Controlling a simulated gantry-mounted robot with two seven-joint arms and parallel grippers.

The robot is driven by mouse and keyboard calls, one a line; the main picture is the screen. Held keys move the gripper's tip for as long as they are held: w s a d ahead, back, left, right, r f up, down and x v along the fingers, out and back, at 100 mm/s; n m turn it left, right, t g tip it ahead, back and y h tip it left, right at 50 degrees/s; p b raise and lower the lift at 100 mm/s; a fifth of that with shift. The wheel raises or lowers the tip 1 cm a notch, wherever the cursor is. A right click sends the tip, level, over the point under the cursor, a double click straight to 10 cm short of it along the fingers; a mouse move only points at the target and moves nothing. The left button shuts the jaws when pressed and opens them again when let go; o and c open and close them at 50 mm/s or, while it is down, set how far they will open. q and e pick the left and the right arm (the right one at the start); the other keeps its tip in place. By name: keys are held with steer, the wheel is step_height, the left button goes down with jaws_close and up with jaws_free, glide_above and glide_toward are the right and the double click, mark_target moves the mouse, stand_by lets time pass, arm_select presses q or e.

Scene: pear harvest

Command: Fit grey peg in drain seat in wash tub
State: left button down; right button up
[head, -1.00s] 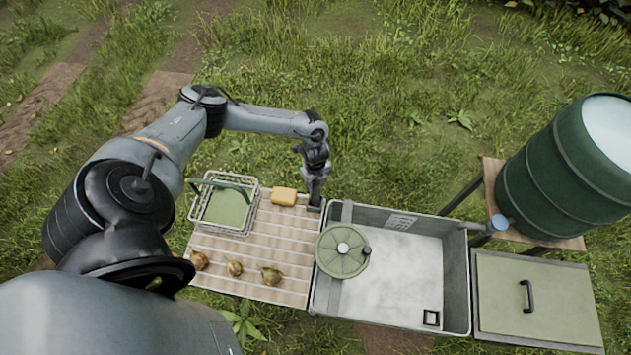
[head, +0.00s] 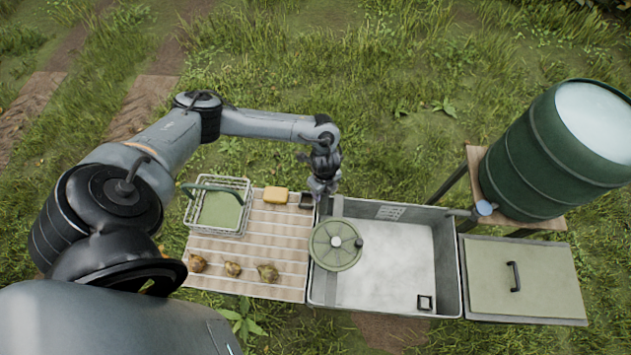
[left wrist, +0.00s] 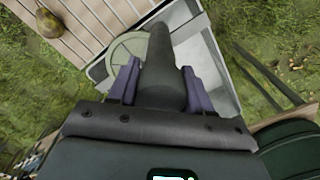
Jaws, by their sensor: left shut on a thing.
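My left gripper (head: 322,190) is above the back left corner of the wash tub (head: 455,265). In the left wrist view its fingers (left wrist: 165,85) are shut on the grey peg (left wrist: 162,65), a thick dark grey cylinder pointing away from the camera. The drain seat (head: 424,303) is a small dark-edged square on the tub floor near the front right corner, well away from the gripper. It does not show in the left wrist view. My right gripper is not in view.
A round green lid-like disc (head: 335,257) with a knob lies over the tub's left side. A green barrel (head: 535,160) stands right.

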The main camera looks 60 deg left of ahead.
arm_select(q)
steer(key=shift+w+d+r, duration=0.15)
steer(key=shift+d+r, duration=0.45)
steer(key=shift+d, duration=0.1)
steer(key=shift+d+r, duration=0.25)
steer(key=shift+r, duration=3.3)
steer(key=shift+m, duration=0.3)
